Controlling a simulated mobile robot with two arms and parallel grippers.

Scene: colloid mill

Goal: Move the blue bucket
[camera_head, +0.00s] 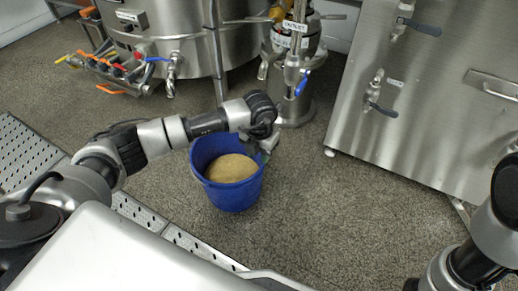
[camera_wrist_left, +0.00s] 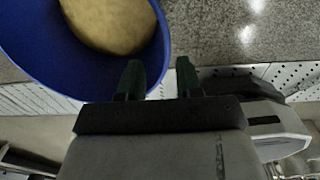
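The blue bucket (camera_head: 232,196) stands upright on the floor, filled with a tan, grainy-looking heap (camera_head: 232,168). In the left wrist view the bucket (camera_wrist_left: 40,62) fills the upper left. My left gripper (camera_head: 264,148) is at the bucket's far right rim, partly hidden by its own wrist. In the left wrist view its two dark fingers (camera_wrist_left: 158,78) are spread apart, one over the bucket side and one outside the rim. I cannot tell whether they touch the bucket. My right arm shows at the lower right, but its gripper is out of view.
A steel tank (camera_head: 180,40) with valves stands behind the bucket, and a steel outlet stand (camera_head: 296,85) is behind it to the right. A large steel cabinet (camera_head: 430,110) is at the right. A perforated metal strip (camera_head: 25,150) runs along the left. Floor right of the bucket is clear.

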